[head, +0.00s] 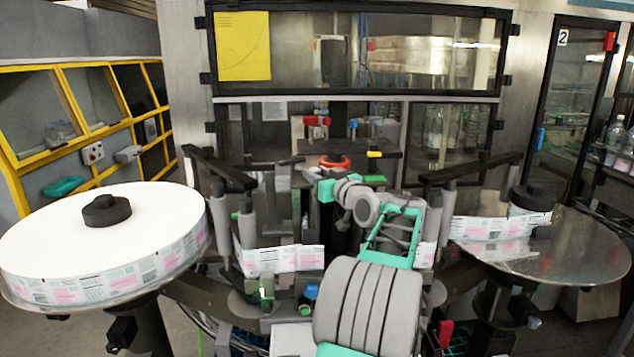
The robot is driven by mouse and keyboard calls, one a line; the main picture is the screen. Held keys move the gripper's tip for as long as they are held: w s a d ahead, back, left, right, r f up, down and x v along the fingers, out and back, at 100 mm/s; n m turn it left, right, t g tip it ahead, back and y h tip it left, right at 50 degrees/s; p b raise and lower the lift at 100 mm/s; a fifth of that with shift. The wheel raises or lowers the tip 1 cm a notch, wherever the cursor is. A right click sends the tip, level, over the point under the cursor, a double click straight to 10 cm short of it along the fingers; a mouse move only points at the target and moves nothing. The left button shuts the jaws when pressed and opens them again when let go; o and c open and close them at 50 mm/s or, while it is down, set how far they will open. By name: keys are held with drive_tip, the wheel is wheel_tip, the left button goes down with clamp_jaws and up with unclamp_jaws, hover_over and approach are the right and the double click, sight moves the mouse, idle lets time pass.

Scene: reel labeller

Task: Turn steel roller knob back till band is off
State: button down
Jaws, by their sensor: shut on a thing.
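My arm reaches forward over the middle of the labeller. My gripper (317,180) is at its far end, small and partly hidden by the wrist. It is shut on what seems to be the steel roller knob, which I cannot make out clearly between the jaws. The printed label band (283,259) crosses the machine's front at mid-height and passes behind my arm. A short piece shows to the right of the arm. Grey upright rollers (247,230) stand at the left, with others (448,215) at the right. Whether the band touches the gripped roller is hidden.
A large white label reel (150,215) lies at the left. A steel disc (560,250) with a small label roll (500,226) is at the right. Dark bars (220,168) project above the rollers on both sides. A framed window (355,50) and yellow-framed cabinets (85,125) stand behind.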

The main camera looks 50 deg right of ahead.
drive_tip(key=y, duration=0.1)
drive_tip(key=n+y+p, duration=0.1)
drive_tip(key=shift+s+d+f+n+t+y, duration=0.1)
drive_tip(key=shift+d+n+t+y, duration=0.1)
drive_tip(key=shift+n+t+y, duration=0.15)
drive_tip(key=shift+n+y, duration=0.25)
drive_tip(key=shift+y, duration=0.2)
drive_tip(key=shift+t+p, duration=0.25)
drive_tip(key=shift+p, duration=0.1)
drive_tip(key=c, duration=1)
unclamp_jaws()
drive_tip(key=shift+a, duration=0.1)
drive_tip(key=s+b, duration=0.1)
drive_tip(key=s, duration=0.1)
drive_tip(key=s+b, duration=0.1)
drive_tip(key=s, duration=0.1)
drive_tip(key=s+a+b, duration=0.1)
drive_tip(key=s, duration=0.1)
drive_tip(key=shift+s, duration=0.35)
drive_tip(key=shift+s+a, duration=0.15)
drive_tip(key=shift+s, duration=0.35)
